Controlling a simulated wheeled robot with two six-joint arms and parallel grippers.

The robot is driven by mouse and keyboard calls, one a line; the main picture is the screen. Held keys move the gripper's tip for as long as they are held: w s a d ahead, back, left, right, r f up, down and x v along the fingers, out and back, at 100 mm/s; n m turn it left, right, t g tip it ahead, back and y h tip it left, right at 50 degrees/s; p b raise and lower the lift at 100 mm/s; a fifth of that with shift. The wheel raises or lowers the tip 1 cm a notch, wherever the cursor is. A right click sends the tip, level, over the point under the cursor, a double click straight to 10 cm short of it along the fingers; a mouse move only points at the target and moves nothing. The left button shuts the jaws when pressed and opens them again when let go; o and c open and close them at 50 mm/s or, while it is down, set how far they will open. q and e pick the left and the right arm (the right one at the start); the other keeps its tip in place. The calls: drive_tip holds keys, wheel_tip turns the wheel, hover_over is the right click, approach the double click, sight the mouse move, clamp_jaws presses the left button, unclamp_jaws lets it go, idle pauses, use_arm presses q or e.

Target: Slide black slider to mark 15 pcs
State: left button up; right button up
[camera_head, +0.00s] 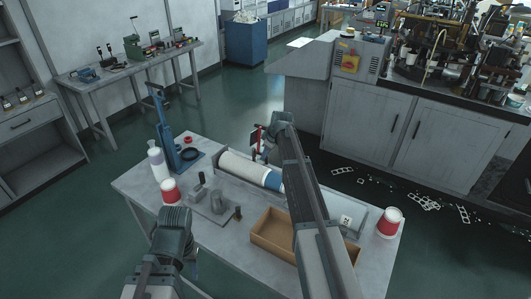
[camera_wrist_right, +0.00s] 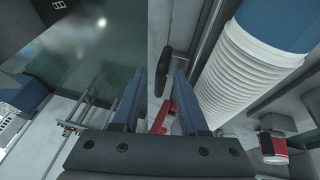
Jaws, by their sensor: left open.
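The black slider (camera_wrist_right: 163,71) shows in the right wrist view as an upright dark piece against a pale grey strip. It appears between the fingertips of my right gripper (camera_wrist_right: 160,80), whose two blue fingers stand apart. Whether either finger touches the slider I cannot tell. A red part (camera_wrist_right: 159,117) lies below it in that view. In the head view my right gripper (camera_head: 262,148) is at the far edge of the table, beside the row of stacked cups. The 15 pcs mark cannot be read. My left gripper (camera_head: 173,218) is over the table's front left, away from the slider, and open.
The stacked white cups (camera_head: 240,168) lie in a long tray on the table (camera_head: 140,185). A blue stand (camera_head: 172,140), red cups (camera_head: 170,190) (camera_head: 389,222) and an open cardboard box (camera_head: 270,235) stand around it. A machine cabinet (camera_head: 385,125) is behind, right.

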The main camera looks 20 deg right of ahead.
drive_tip(key=shift+r, duration=0.15)
drive_tip(key=p+v, duration=1.2)
drive_tip(key=v, duration=0.1)
drive_tip(key=shift+s+r, duration=0.2)
